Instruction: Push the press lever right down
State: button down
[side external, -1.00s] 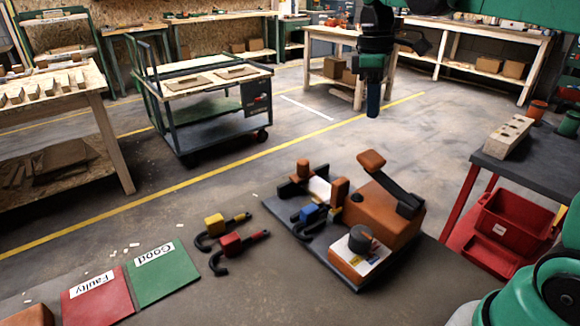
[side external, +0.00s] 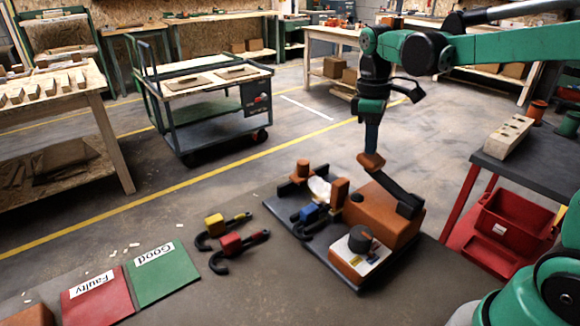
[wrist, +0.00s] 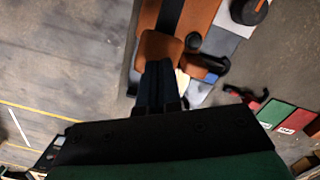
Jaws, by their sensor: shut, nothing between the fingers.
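The press lever is a dark arm (side external: 402,196) with an orange-brown end pad (side external: 371,162), hinged on an orange press body (side external: 372,216). It slants up from its hinge at the right to the pad. My gripper (side external: 371,148) is shut and points straight down, with its tips at the top of the pad; they look in contact. In the wrist view the shut fingers (wrist: 160,72) end at the pad (wrist: 158,47). A blue-bodied hook piece (side external: 309,213) lies in the press fixture beside a white part (side external: 319,189).
Hook pieces with a yellow block (side external: 214,224) and a red block (side external: 230,244) lie left of the press. Green "Good" (side external: 160,275) and red "Faulty" (side external: 97,295) mats lie further left. A dark knob (side external: 360,238) stands on the front box.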

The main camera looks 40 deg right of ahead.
jog(key=shift+f, duration=0.2)
jog(key=shift+f, duration=1.35)
jog(key=w, duration=0.1)
jog(key=w+a+r, duration=0.1)
jog(key=shift+w+a, duration=0.2)
jog(key=shift+w, duration=0.15)
jog(key=shift+w+a+r, duration=0.1)
jog(key=shift+w+r, duration=0.05)
jog(key=shift+r, duration=1.3)
jog(key=shift+w+a+r, duration=0.1)
jog(key=shift+r, duration=1.3)
jog(key=s+a+f+m+t, duration=0.4)
jog(key=s+a+m+t, duration=0.1)
jog(key=s+t, duration=0.3)
jog(key=shift+s+a+f+m+y, duration=0.35)
jog(key=shift+s+a, duration=0.15)
jog(key=shift+a, duration=0.4)
